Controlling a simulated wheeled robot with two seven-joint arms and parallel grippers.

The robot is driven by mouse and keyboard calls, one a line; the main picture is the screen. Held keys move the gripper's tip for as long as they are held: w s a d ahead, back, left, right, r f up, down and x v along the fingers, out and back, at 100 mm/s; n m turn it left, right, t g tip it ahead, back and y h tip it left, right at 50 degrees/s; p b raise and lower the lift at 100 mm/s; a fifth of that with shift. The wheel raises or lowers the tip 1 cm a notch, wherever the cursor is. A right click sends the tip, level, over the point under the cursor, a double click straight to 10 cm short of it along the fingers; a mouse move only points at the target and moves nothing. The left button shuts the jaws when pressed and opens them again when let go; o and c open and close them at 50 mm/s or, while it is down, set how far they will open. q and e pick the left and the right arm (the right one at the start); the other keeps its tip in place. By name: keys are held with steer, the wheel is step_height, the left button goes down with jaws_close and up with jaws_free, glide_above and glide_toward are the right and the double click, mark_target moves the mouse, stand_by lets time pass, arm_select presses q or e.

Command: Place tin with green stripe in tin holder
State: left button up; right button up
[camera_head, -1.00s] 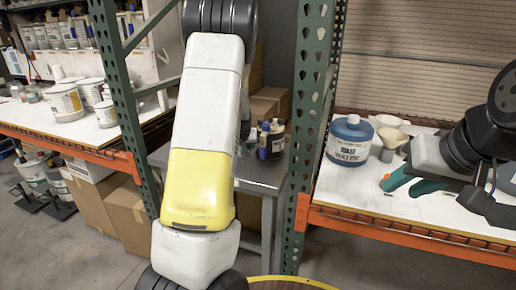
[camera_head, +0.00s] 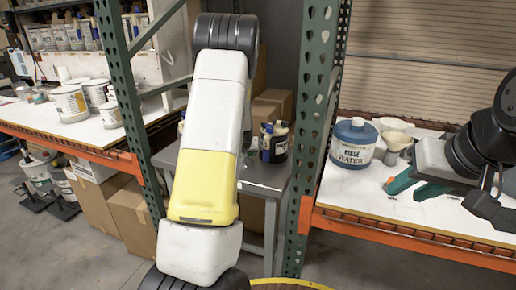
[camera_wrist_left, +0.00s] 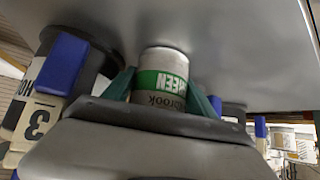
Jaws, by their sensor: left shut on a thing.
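The tin with the green stripe (camera_wrist_left: 162,76) is silver with a green band. In the left wrist view it sits between the green fingers of my left gripper (camera_wrist_left: 160,95), which is shut on it. The tin's far end is close to a grey flat surface (camera_wrist_left: 235,50); I cannot tell if they touch. In the head view my left arm hides that gripper and the tin. My right gripper (camera_head: 416,187) is open and empty over the right shelf. I cannot make out the tin holder.
Dark bottles with blue caps (camera_head: 273,140) stand on the grey table (camera_head: 262,178) beside my left arm. A dark container with a blue part (camera_wrist_left: 62,65) is close on the left in the wrist view. A water jug (camera_head: 353,143) and funnels (camera_head: 396,140) stand on the right shelf. Green uprights (camera_head: 318,120) flank the table.

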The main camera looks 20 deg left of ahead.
arm_select(q)
steer(key=o, duration=1.7)
steer(key=shift+f, duration=0.15)
steer(key=shift+c, duration=0.2)
